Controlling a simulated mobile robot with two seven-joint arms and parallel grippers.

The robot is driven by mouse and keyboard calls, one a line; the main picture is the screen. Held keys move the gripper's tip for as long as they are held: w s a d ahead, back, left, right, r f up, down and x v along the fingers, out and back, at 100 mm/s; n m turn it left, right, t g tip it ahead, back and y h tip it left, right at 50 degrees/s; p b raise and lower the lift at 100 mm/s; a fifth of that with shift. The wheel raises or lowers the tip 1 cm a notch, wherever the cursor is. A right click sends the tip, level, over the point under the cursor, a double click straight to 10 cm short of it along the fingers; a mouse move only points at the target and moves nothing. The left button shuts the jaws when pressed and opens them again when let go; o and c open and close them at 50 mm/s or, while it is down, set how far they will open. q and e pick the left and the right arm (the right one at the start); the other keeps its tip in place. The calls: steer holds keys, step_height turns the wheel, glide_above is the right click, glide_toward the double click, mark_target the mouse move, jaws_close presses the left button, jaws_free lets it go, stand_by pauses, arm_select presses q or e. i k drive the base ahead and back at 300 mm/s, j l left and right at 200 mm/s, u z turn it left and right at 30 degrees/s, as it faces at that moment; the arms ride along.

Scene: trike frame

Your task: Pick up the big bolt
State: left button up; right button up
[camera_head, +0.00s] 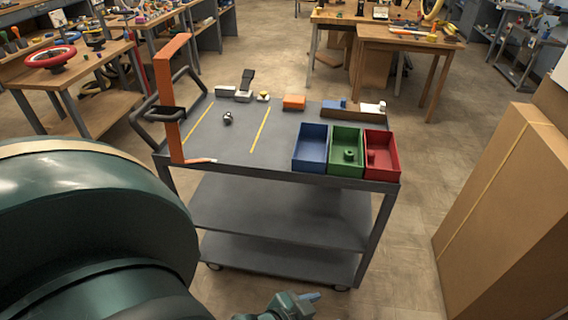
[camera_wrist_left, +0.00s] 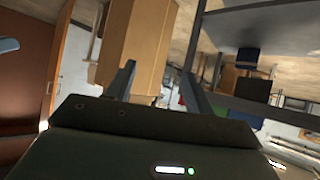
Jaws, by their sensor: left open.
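A small dark bolt-like part (camera_head: 227,118) lies on the grey cart top between two yellow lines; it is likely the big bolt, but too small to be sure. A green round part (camera_head: 350,155) sits in the green bin and a red part (camera_head: 371,156) in the red bin. My left gripper (camera_wrist_left: 158,75) is open and empty in the left wrist view, its two fingers spread. What appears to be this gripper (camera_head: 306,298) shows at the bottom edge of the head view, in front of and apart from the cart. My right gripper is not identifiable.
The grey cart (camera_head: 280,214) carries blue (camera_head: 310,148), green and red bins at its right front. An orange upright frame (camera_head: 169,95) and a dark handle stand at its left. A large cardboard box (camera_head: 505,200) stands right.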

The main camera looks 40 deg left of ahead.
mark_target(227, 118)
steer(key=u, duration=1.75)
steer(key=i+j+z, duration=0.1)
steer(key=z, duration=1.15)
steer(key=j+z, duration=0.45)
steer(key=k+j+z, duration=0.2)
steer(key=j+z, duration=0.25)
steer(key=k+j+z, duration=0.15)
steer(key=j, duration=0.2)
steer(key=k+j+z, duration=0.35)
steer(key=j, duration=0.25)
steer(key=k+j, duration=0.25)
steer(key=j, duration=0.2)
steer(key=k+j+z, duration=0.15)
steer(key=j, duration=0.35)
steer(key=k, duration=0.1)
